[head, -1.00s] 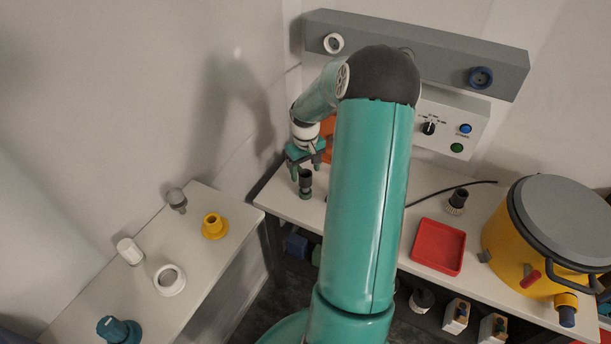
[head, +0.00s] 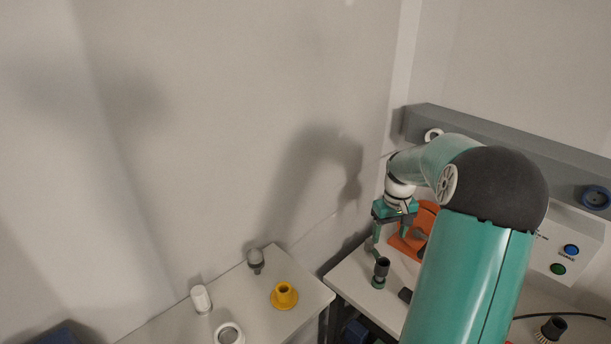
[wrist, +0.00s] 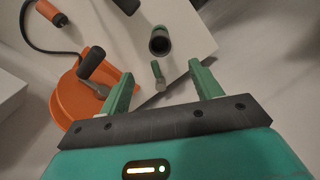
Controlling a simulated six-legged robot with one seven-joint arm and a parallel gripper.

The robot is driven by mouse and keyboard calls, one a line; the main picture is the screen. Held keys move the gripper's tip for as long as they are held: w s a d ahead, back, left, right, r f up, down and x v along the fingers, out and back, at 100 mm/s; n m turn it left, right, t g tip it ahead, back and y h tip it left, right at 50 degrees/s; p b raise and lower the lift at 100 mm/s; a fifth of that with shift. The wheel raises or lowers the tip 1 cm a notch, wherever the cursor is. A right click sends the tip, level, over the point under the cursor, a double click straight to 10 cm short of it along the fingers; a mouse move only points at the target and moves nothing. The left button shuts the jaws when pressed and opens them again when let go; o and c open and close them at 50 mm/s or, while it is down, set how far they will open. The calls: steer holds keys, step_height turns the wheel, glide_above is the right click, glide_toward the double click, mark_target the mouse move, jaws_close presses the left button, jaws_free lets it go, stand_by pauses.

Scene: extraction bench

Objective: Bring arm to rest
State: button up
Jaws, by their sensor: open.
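My arm rises in the right half of the head view and bends over to the left. My gripper (head: 391,226) hangs at its end above the back bench (head: 351,283). In the wrist view my gripper (wrist: 164,91) shows its two green fingers spread apart with nothing between them. A dark cup-like piece with a green base (head: 381,272) stands on the bench just below and in front of the gripper. It shows beyond the fingertips in the wrist view (wrist: 160,42).
An orange device (head: 416,232) with a black handle stands close behind the gripper. A side bench (head: 254,309) at lower left holds a yellow flanged piece (head: 285,296), a white cylinder (head: 201,299), a white ring (head: 229,335) and a grey knob (head: 256,260). A grey rail (head: 480,134) runs along the wall.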

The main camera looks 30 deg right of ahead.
steer(key=s+a+r+n+t+h, duration=0.1)
steer(key=a+r, duration=0.5)
steer(key=a, duration=0.4)
steer(key=a+r+t+h, duration=0.1)
steer(key=a+r, duration=0.5)
steer(key=a, duration=0.4)
steer(key=s+a+r+n+t+y, duration=0.1)
steer(key=s+a+r, duration=0.1)
steer(key=s+a, duration=0.4)
steer(key=s+a+r+t+y, duration=0.1)
steer(key=s+a+t, duration=0.1)
steer(key=s+a, duration=0.5)
steer(key=a, duration=0.3)
steer(key=shift+s+a+r+n+t, duration=0.2)
steer(key=shift+a+r+n+t, duration=0.1)
steer(key=shift+a+r+n, duration=0.1)
steer(key=shift+d, duration=0.1)
